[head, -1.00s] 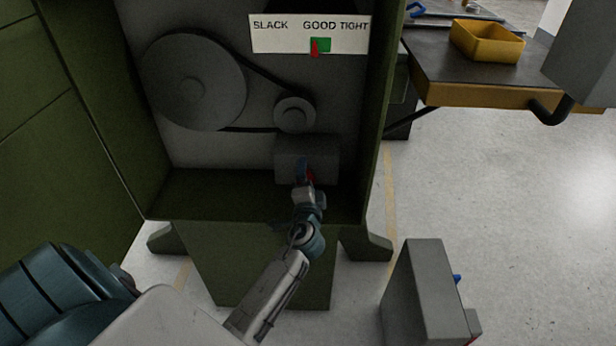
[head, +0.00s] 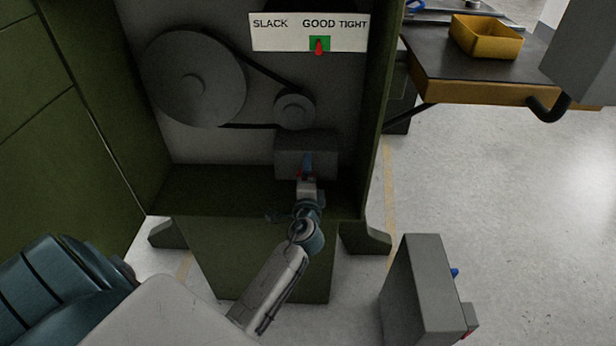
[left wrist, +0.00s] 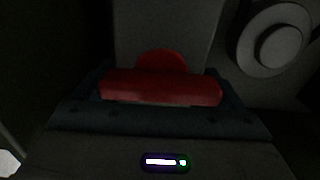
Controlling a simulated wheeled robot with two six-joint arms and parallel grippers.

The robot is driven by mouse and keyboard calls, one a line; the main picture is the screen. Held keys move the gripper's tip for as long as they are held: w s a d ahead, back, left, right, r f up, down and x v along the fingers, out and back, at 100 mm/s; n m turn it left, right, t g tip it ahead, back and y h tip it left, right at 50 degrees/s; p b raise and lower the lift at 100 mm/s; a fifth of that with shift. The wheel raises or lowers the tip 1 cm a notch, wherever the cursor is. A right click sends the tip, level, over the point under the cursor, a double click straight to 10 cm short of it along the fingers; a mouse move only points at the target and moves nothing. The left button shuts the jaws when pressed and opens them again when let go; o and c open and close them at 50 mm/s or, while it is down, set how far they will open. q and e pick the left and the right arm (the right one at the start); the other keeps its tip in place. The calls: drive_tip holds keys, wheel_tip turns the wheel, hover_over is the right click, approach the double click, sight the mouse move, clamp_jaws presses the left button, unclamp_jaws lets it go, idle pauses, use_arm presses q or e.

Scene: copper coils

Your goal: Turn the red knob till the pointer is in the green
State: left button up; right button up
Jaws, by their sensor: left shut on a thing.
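The red knob (left wrist: 160,88) fills the middle of the left wrist view, a wide bar with a round part behind it. In the head view only a sliver of it shows beside my fingers, in front of a grey block (head: 290,150). My left gripper (head: 307,168) is shut on the knob's bar; its dark fingers lie along the bar in the left wrist view. The white gauge plate (head: 285,38) reads SLACK, GOOD, TIGHT. The red pointer (head: 319,47) stands over the green patch (head: 326,41), near its middle. My right gripper is not in view.
A large pulley (head: 193,80) and a small pulley (head: 294,111) with a belt sit above the block in the green housing (head: 375,120). A bench (head: 470,94) with a yellow bin (head: 487,38) is at the right. A grey box (head: 425,290) stands lower right.

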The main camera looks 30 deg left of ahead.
use_arm(q)
drive_tip(key=o, duration=0.7)
drive_tip(key=shift+d, duration=0.1)
drive_tip(key=shift+s+d+f, duration=0.1)
drive_tip(key=shift+s+d, duration=0.1)
drive_tip(key=shift+s, duration=0.15)
drive_tip(key=b+v, duration=0.1)
drive_tip(key=v, duration=0.9)
drive_tip(key=shift+b, duration=0.3)
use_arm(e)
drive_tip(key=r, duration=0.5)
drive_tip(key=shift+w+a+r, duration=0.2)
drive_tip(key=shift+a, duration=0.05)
use_arm(q)
drive_tip(key=shift+a, duration=0.1)
